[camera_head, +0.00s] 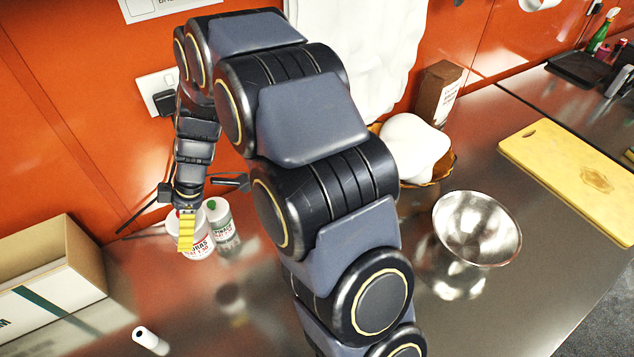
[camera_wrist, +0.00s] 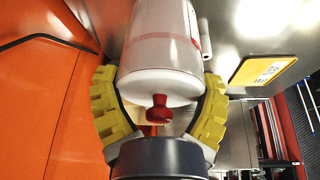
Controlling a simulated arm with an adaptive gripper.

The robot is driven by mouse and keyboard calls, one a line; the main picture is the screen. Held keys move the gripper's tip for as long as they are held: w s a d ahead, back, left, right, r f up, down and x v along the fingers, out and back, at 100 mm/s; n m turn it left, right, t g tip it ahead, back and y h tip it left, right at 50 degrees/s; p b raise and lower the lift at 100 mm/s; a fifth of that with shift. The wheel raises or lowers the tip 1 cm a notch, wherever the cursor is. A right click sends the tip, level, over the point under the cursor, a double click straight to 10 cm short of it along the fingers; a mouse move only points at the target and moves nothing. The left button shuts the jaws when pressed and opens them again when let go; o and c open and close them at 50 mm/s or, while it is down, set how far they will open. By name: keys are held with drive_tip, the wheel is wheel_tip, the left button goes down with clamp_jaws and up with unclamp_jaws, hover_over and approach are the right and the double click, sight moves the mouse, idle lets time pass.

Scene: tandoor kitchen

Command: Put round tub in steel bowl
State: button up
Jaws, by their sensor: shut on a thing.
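The round tub (camera_head: 203,249) is white with red lettering and stands at the left on the steel counter, by the orange wall. In the wrist view the tub (camera_wrist: 160,50) shows a white body and a red knob, between two yellow ribbed fingers. My gripper (camera_head: 187,230) is shut on it. I cannot tell whether the tub touches the counter; the gripper hides part of it. The steel bowl (camera_head: 478,228) stands on the counter to the right, apart from my arm. It is shiny and looks empty.
A green-labelled container (camera_head: 222,226) stands close beside the tub. A cardboard box (camera_head: 85,262) and a small white roll (camera_head: 150,341) lie left. My arm spans the middle. A basket (camera_head: 440,165) with a white lump stands behind the bowl; a yellow board (camera_head: 560,160) lies right.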

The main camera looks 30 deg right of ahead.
drive_tip(key=s+d+m+t+h, duration=0.1)
drive_tip(key=s+d+m, duration=0.25)
drive_tip(key=d, duration=1.05)
drive_tip(key=s+d+m+t, duration=0.1)
drive_tip(key=s+d+m, duration=0.25)
drive_tip(key=d, duration=0.95)
drive_tip(key=s+d+r+m+t+h, duration=0.15)
drive_tip(key=s+d+m, duration=0.25)
drive_tip(key=s+d, duration=0.5)
drive_tip(key=s+d+m+h, duration=0.2)
drive_tip(key=s+d+m, duration=0.25)
drive_tip(key=s, duration=0.75)
hover_over(461, 243)
drive_tip(key=shift+f, duration=6.6)
drive_tip(key=shift+f, duration=0.1)
drive_tip(key=o, duration=1.1)
drive_tip(key=shift+c, duration=0.2)
